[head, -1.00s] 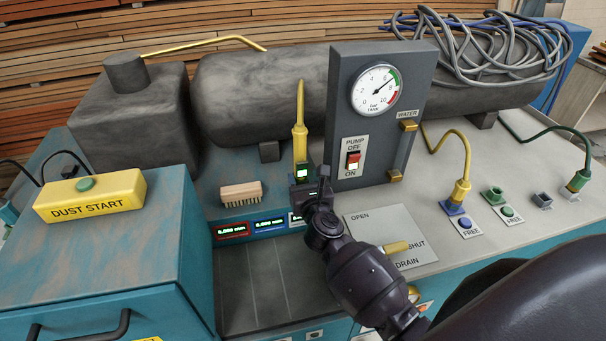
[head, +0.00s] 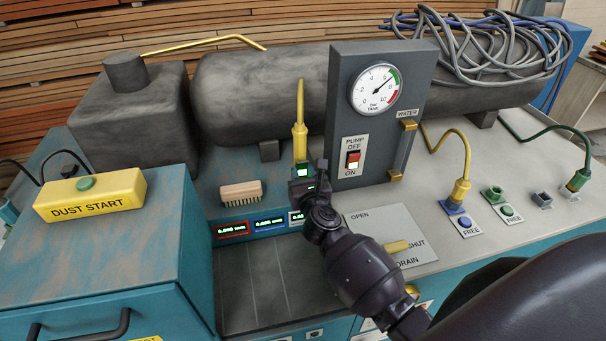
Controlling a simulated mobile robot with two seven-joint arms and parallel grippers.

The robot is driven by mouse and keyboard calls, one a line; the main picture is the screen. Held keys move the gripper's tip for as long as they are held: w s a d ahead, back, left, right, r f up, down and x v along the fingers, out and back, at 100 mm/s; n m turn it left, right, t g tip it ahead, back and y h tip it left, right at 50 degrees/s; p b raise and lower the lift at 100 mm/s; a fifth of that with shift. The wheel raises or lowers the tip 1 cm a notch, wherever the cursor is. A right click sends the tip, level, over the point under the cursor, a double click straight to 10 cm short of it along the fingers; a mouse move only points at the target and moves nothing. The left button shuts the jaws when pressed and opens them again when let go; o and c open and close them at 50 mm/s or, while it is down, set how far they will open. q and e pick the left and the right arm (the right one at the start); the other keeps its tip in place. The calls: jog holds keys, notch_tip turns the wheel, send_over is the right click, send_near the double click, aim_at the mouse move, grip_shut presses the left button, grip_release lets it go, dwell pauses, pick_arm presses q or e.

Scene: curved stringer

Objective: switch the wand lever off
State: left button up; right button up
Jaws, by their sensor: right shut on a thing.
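The yellow wand (head: 299,132) stands nearly upright in front of the grey tank, its thin tip pointing up. My right gripper (head: 303,174) is at the lower end of the wand and shut on it. The gripper and wrist cover that lower end, so I cannot make out the wand lever or its position. A small green glow shows at the gripper. My left gripper is not in view.
The gauge and pump panel (head: 381,115) stands close to the right of the gripper. A brush (head: 241,193) lies to the left. The drain plate (head: 390,236) has a yellow handle (head: 396,247).

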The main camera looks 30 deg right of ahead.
jog(key=shift+r+g, duration=0.2)
jog(key=shift+g, duration=0.5)
jog(key=shift+s+g+y, duration=0.1)
jog(key=shift+g+y, duration=0.2)
jog(key=shift+g, duration=0.1)
jog(key=shift+s+g, duration=0.1)
jog(key=shift+g, duration=0.2)
jog(key=o, duration=0.9)
